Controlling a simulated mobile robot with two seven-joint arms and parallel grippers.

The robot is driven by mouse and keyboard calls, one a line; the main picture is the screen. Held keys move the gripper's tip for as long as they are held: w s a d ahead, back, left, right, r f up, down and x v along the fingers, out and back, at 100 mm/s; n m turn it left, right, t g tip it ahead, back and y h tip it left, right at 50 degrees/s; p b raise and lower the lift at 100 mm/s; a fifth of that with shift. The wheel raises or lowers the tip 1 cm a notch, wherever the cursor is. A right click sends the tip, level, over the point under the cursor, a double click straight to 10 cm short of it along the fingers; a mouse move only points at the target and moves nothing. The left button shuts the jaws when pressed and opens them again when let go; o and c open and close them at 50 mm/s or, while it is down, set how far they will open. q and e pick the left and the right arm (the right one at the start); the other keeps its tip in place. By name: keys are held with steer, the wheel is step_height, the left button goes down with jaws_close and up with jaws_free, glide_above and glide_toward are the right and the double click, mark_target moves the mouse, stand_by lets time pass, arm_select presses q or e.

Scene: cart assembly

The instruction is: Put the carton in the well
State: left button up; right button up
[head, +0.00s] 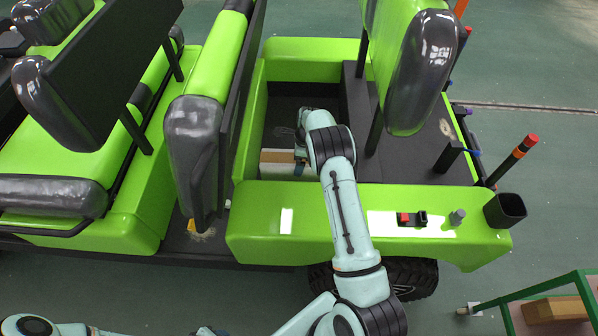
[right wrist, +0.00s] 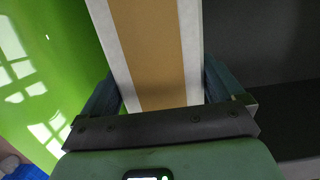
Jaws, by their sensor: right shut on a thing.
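The carton (head: 275,168) is white with a brown stripe. In the head view it is inside the dark-floored well (head: 283,105), close to the near green wall. My right gripper (head: 301,167) reaches down into the well and is shut on the carton. In the right wrist view the carton (right wrist: 152,50) lies between both fingers of my right gripper (right wrist: 160,90). I cannot tell whether the carton's underside touches the well floor. Only a sliver of what seems to be my left gripper (head: 208,331) shows at the bottom edge; its fingers are not clear.
A green seat back (head: 205,90) stands left of the well, and another (head: 408,60) at its right. The green side panel (head: 290,215) carries a red-and-black switch (head: 411,218) and a black cup (head: 505,210). A green-framed rack (head: 530,290) with a brown block (head: 555,309) is at lower right.

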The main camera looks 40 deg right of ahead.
steer(key=shift+w+f, duration=0.2)
steer(key=shift+f, duration=3.7)
steer(key=shift+s, duration=0.1)
steer(key=o, duration=1.7)
steer(key=shift+f, duration=0.15)
steer(key=r, duration=0.4)
steer(key=s+d+r, duration=0.1)
steer(key=r, duration=0.7)
steer(key=shift+s+d+r, duration=0.1)
steer(key=shift+s+d, duration=0.05)
steer(key=shift+d, duration=0.05)
